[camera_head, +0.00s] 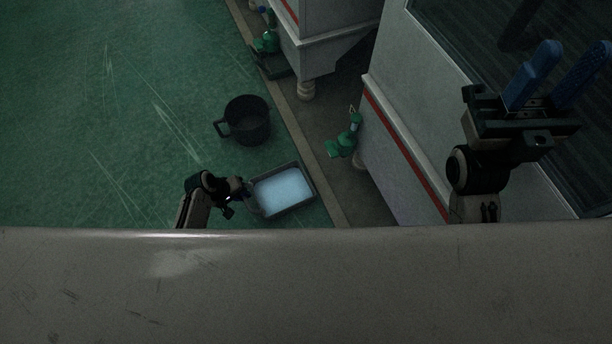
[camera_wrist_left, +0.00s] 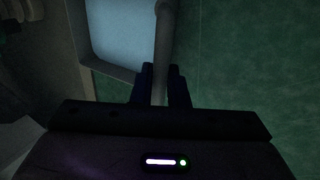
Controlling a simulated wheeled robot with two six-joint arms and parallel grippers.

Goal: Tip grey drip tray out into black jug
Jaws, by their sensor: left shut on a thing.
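The grey drip tray (camera_head: 313,186) holds pale blue liquid in the head view and looks roughly level near the green floor. Its rim and liquid also show in the left wrist view (camera_wrist_left: 130,72). My left gripper (camera_head: 247,190) is at the tray's left side. In the left wrist view its fingers (camera_wrist_left: 160,85) are shut on the tray's rim or handle bar. The black jug (camera_head: 247,121) stands upright on the green floor, just beyond the tray, with its handle towards the left. My right gripper (camera_head: 556,78) has blue fingers held apart, empty, at the far right.
White machine housings (camera_head: 410,140) with red stripes stand to the right. Green valve fittings (camera_head: 343,140) stick out near their feet. A grey surface (camera_head: 300,285) crosses the bottom of the head view. The green floor (camera_head: 100,110) on the left is clear.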

